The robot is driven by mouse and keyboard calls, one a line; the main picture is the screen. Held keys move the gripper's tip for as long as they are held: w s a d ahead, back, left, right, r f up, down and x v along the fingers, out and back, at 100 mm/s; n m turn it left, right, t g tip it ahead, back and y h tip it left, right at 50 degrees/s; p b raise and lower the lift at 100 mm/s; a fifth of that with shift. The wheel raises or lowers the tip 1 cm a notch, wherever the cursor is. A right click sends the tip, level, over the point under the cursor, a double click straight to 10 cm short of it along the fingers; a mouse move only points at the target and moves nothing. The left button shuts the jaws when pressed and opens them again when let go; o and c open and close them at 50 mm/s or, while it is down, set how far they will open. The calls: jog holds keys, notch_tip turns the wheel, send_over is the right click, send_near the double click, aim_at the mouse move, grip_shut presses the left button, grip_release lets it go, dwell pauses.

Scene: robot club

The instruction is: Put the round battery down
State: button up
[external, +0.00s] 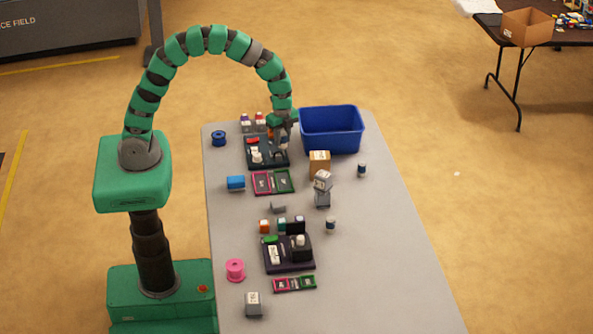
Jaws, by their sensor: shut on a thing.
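My green arm arches over from the left, and my gripper (281,147) points down at the far end of the grey table. It is over the right part of a dark tray (270,164). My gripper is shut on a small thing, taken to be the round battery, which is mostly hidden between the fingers. I cannot tell whether it touches the tray. The tray also carries a red piece (252,140) and a white piece (257,157), to the left of my gripper.
A blue bin (332,130) stands close right of my gripper. Small blocks (247,126) stand just behind the tray. A pink and green frame (262,184) lies in front, with a cardboard box (319,158) to the right. A second dark tray (273,267) is nearer.

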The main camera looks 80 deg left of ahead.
jog(key=w, duration=0.4)
jog(key=w+f+p, duration=0.1)
jog(key=w, duration=0.8)
jog(key=shift+w+d+f, duration=0.15)
jog(key=shift+w+d, duration=0.25)
jog(key=shift+f+p, duration=0.45)
jog(key=shift+f, duration=1.35)
jog(key=o, duration=1)
jog(key=shift+o, duration=0.2)
notch_tip(320, 180, up, 12)
jog(key=b, duration=0.1)
